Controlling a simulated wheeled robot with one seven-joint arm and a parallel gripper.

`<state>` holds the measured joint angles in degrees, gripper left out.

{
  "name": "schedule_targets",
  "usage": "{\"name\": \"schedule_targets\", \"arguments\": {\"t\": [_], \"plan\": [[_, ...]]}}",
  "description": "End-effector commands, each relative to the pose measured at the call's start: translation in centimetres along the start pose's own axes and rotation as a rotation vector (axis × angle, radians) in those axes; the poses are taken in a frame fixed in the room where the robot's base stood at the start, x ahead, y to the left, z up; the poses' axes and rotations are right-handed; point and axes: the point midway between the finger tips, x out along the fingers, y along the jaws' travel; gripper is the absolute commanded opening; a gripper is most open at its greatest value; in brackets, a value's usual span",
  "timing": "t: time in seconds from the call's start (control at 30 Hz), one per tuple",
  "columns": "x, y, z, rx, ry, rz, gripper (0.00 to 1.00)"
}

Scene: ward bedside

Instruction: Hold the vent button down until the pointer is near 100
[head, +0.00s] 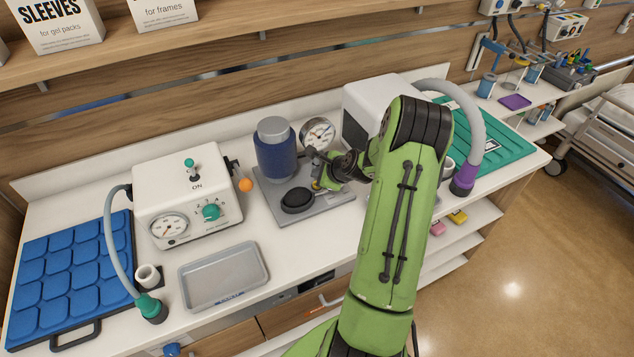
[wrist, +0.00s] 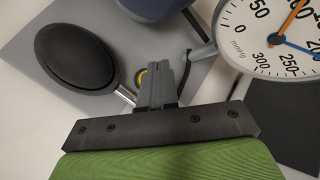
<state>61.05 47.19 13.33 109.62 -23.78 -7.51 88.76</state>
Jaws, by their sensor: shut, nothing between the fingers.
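The pressure gauge (head: 318,133) stands at the back of a grey base plate (head: 335,207). In the wrist view the gauge (wrist: 237,40) is cut off by the right edge; it is marked mmHg and shows an orange and a blue pointer, whose exact reading I cannot tell. A small round button with a yellow ring (wrist: 139,78) shows beside my fingertips, partly hidden by them. My gripper (wrist: 158,72) is shut and empty, also seen low over the plate in the head view (head: 318,184). I cannot tell whether its tips touch the button.
A black bulb (head: 297,200) and a blue-wrapped cylinder (head: 274,158) stand on the same plate, close to my gripper. A white control box (head: 185,190), a grey tray (head: 222,276) and a blue padded mat (head: 70,270) lie left. A white box (head: 365,95) stands behind my arm.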

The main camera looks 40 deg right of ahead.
Motion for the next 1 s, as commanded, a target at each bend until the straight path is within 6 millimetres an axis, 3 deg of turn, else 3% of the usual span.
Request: {"name": "schedule_targets", "arguments": {"t": [0.4, 1.0], "plan": [[-3.1, -2.3, 2.3, -0.001, 0.000, 0.000, 0.00], [-2.9, -2.1, 2.2, 0.000, 0.000, 0.000, 0.00]]}}
